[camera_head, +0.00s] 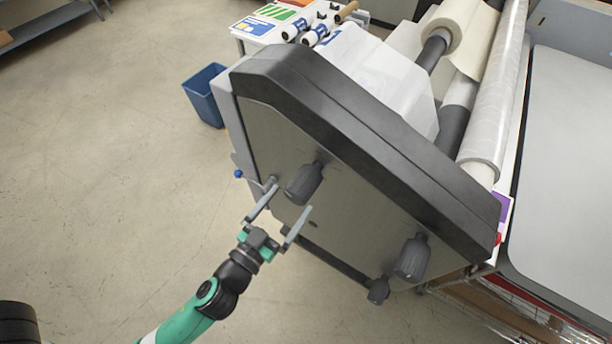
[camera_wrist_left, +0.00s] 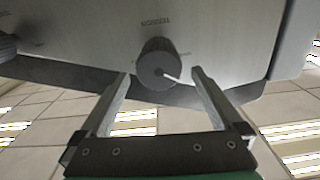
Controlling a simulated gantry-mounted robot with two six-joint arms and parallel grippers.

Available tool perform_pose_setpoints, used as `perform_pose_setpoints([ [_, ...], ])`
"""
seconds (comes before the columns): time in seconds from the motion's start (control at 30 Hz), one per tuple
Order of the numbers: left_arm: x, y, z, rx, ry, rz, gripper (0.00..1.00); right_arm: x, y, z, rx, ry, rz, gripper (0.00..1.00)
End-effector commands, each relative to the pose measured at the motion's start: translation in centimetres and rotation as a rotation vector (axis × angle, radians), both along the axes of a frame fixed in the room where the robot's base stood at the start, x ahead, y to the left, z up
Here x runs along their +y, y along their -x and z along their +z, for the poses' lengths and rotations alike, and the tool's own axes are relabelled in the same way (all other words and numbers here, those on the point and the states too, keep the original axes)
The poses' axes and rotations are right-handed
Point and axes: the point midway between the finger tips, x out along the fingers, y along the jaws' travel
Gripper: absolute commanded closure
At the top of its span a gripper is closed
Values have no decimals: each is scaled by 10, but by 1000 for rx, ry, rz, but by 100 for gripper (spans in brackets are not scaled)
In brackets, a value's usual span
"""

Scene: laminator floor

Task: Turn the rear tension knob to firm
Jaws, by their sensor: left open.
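The laminator's side panel (camera_head: 330,215) carries two large dark grey knobs. One knob (camera_head: 304,183) is near my left gripper (camera_head: 290,198); the other knob (camera_head: 413,258) is further right and lower. My left gripper is open, its fingertips close to the nearer knob. In the left wrist view, that knob (camera_wrist_left: 158,64) shows end-on between and just beyond the two fingertips (camera_wrist_left: 160,76), with a gap on each side. A white pointer line on its face slants toward the lower right. Upside-down lettering that seems to read "TENSION" is on the panel beside it. My right gripper is out of view.
A smaller dark knob (camera_head: 378,290) sits at the panel's lower edge. A blue-tipped lever (camera_head: 239,174) sticks out at the left. A blue bin (camera_head: 204,95) stands behind the machine. A grey-topped table (camera_head: 570,180) is at the right.

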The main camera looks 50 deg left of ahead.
Motion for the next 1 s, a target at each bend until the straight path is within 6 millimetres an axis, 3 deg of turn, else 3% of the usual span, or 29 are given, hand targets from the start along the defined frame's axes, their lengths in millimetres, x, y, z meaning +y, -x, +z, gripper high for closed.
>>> perform_pose_setpoints([
  [0.07, 7, -19, 8, -3, 1, 5, 0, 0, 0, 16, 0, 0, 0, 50],
  [0.3, 17, -61, 3, -2, 0, 1, 0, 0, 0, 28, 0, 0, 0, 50],
  [0.67, 20, -71, 0, -1, 1, 0, 0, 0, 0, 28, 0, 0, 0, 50],
  [1.0, 19, -71, 0, -1, 1, 0, 58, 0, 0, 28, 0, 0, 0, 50],
])
